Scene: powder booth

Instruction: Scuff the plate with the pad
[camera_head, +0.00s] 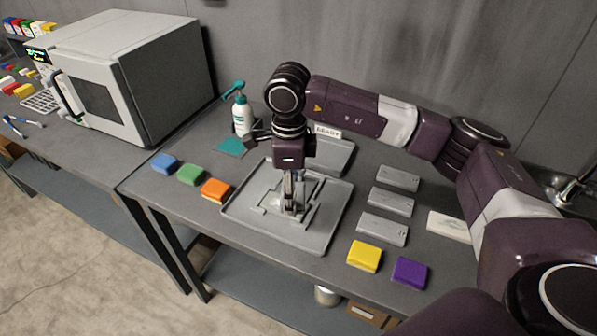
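My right gripper (291,207) points straight down over the fixture in the middle of the grey tray (240,207). Its fingers look close together, but I cannot tell whether they are shut or hold a pad. A pale flat piece, perhaps the plate (273,199), shows in the fixture, partly hidden by the gripper. Three more grey plates lie in a column to the right: far (398,178), middle (390,203) and near (381,229). A teal flat piece (231,147), possibly a pad, lies by the pump bottle. My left gripper is not in view.
Blue (164,164), green (191,175) and orange (216,189) blocks lie left of the tray. Yellow (364,256) and purple (410,272) blocks lie front right. A pump bottle (241,115), a rear tray labelled READY (338,158) and a white block (449,226) also stand near.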

